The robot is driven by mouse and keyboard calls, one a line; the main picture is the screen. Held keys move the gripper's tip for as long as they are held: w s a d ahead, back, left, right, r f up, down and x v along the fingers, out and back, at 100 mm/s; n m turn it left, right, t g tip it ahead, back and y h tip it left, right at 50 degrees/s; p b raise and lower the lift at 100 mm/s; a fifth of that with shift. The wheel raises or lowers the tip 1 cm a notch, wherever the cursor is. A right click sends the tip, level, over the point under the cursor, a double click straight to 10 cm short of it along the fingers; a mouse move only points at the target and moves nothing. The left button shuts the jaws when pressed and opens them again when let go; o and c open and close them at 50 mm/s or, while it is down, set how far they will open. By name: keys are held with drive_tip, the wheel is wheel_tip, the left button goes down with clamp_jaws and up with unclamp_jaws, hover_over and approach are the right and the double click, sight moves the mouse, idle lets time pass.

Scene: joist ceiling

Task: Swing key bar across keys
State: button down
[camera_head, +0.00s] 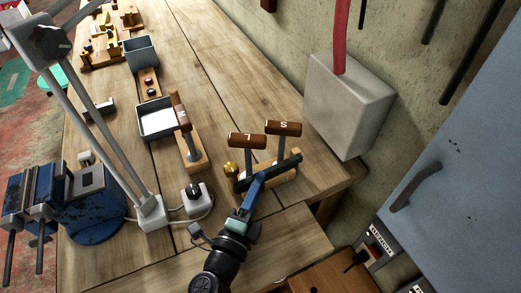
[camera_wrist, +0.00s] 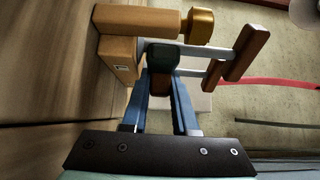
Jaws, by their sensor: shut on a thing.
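The dark key bar (camera_head: 287,165) lies at a slant across the shafts of two keys on a wooden base (camera_head: 278,192). The keys have brown wooden heads, marked L (camera_head: 248,141) and S (camera_head: 283,128). In the wrist view, the dark bar end (camera_wrist: 165,56) shows between the fingertips, with the brass knob (camera_wrist: 200,27) above right. The bar's far part is hidden there.
A third key marked M (camera_head: 183,118) stands on its own wooden base to the left. A grey tray (camera_head: 157,133) and a blue vise (camera_head: 95,195) are on the bench. A grey wall box (camera_head: 350,105) and a blue cabinet (camera_head: 450,150) bound the right side.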

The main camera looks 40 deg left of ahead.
drive_tip(key=shift+a+r, duration=0.1)
drive_tip(key=shift+a, duration=0.45)
drive_tip(key=shift+w+a, duration=0.1)
drive_tip(key=c, duration=0.7)
unclamp_jaws()
drive_tip(key=shift+d+f, duration=0.25)
drive_tip(key=shift+d, duration=0.05)
drive_tip(key=shift+d, duration=0.1)
drive_tip(key=shift+s+d+f+b, duration=0.2)
drive_tip(key=shift+d+f+b, duration=0.1)
drive_tip(key=shift+d+b, duration=0.45)
drive_tip(key=shift+s+d+r+n+g+y+b, duration=0.1)
drive_tip(key=shift+d+r+n+g+y+b, duration=0.1)
drive_tip(key=shift+d+n+y+b, duration=0.3)
drive_tip(key=shift+s+d+r+n+g+y+b, duration=0.1)
drive_tip(key=shift+d+r+n+g+y, duration=0.15)
drive_tip(key=shift+y, duration=0.45)
